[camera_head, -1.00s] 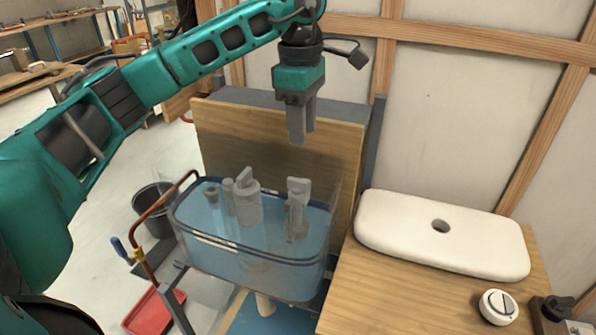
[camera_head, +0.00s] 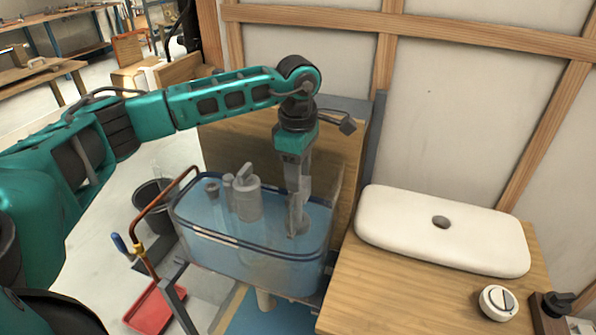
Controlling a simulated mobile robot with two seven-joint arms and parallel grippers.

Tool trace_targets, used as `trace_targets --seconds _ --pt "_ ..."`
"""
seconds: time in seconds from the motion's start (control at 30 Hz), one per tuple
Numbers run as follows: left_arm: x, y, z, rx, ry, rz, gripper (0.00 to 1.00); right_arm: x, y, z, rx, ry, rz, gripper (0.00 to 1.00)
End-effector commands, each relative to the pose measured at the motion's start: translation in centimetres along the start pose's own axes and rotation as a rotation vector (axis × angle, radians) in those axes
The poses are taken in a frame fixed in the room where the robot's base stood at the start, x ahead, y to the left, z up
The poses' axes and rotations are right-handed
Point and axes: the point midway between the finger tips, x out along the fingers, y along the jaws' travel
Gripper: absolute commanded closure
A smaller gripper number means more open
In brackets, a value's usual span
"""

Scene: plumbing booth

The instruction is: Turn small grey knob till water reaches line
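A clear tank (camera_head: 215,258) with blue-tinted water stands on a stand in the middle, with a dark line around its upper wall. Inside it are a grey flush valve (camera_head: 246,197) and, to the right, a grey fill valve (camera_head: 294,222). My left gripper (camera_head: 297,190) points down at the top of the fill valve, which it largely covers. The small knob is not clearly visible behind the fingers. Whether the fingers are apart or closed on it cannot be seen. My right gripper is not in view.
A white tank lid (camera_head: 400,235) with a hole lies on the wooden bench (camera_head: 385,300) at right. A white round dial (camera_head: 497,304) sits near it. A copper pipe with a blue-handled valve (camera_head: 120,244) rises at the tank's left. A wooden panel (camera_head: 345,150) stands behind.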

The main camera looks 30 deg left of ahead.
Motion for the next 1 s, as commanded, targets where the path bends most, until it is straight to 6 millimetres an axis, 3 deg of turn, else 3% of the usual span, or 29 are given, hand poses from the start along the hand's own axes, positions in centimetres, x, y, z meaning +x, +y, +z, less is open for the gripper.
trace_targets --seconds 0.27,0.67,0.83,1.0 --pt "0.09 0.00 0.02 0.000 0.000 0.000 0.63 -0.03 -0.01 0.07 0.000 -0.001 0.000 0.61" --pt "0.04 0.01 0.03 0.000 0.000 0.000 1.00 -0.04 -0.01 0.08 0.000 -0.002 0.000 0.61" --pt "0.03 0.01 0.03 -0.034 0.000 0.000 1.00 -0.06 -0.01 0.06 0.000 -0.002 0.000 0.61" --pt "0.00 0.02 0.03 -0.184 0.001 0.000 1.00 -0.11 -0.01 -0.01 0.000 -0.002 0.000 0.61"
